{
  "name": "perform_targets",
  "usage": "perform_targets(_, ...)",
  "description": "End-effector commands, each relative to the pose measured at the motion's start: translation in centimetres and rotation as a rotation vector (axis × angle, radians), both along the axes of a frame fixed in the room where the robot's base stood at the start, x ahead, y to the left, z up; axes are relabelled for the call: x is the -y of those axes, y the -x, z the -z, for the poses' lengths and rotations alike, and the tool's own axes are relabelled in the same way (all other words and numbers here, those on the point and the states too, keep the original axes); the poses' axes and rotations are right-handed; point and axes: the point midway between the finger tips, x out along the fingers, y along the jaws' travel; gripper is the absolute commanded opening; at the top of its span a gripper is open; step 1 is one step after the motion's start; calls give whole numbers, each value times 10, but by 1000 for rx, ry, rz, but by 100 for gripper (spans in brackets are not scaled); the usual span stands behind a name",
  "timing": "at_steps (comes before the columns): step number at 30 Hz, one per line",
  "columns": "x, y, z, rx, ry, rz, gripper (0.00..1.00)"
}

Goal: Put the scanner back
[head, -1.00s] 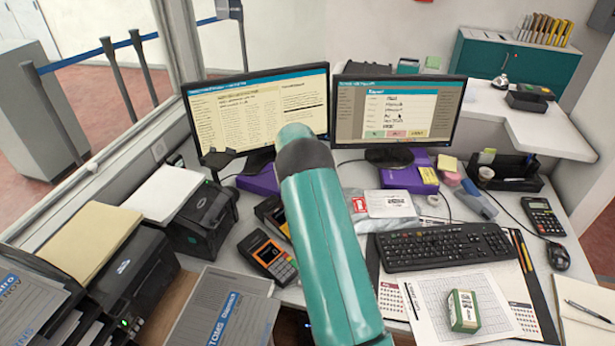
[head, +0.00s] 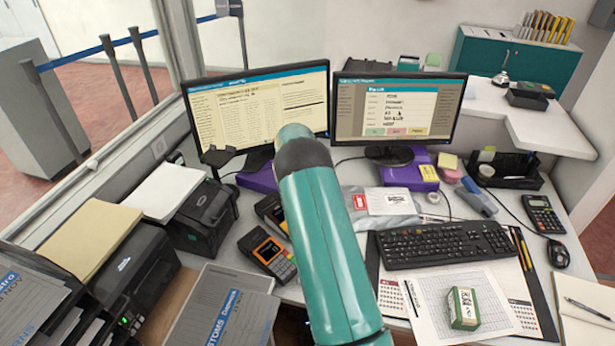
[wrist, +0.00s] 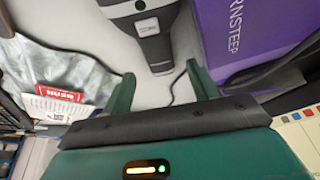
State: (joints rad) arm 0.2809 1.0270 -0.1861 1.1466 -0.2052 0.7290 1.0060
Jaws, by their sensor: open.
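The scanner (wrist: 142,30) shows at the top of the wrist view as a dark grey and black handheld device on the pale counter. Its narrower end points toward the space between my fingers. My gripper (wrist: 162,90) is open with two green fingers apart, and nothing is held. A dark cable runs on the counter beside the scanner. In the head view my teal arm covers the gripper and the scanner. A small black holder-like piece (head: 218,156) stands in front of the left monitor; I cannot tell for sure what it is.
A purple box (wrist: 245,35) is right of the scanner and a clear plastic parcel bag (wrist: 60,75) left of it. In the head view, the keyboard (head: 445,245), a card terminal (head: 266,254), monitors (head: 258,105) and printers (head: 203,225) crowd the counter.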

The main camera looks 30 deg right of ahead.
Motion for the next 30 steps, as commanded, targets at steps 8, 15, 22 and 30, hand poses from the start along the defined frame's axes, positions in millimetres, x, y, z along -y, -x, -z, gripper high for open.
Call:
perform_targets(8,-5,1,-28,3,2,-2,60)
perform_targets(15,-25,8,-77,3,1,-2,60)
perform_targets(22,-39,13,-113,2,0,-2,60)
perform_targets(30,-43,16,-123,-1,-1,0,60)
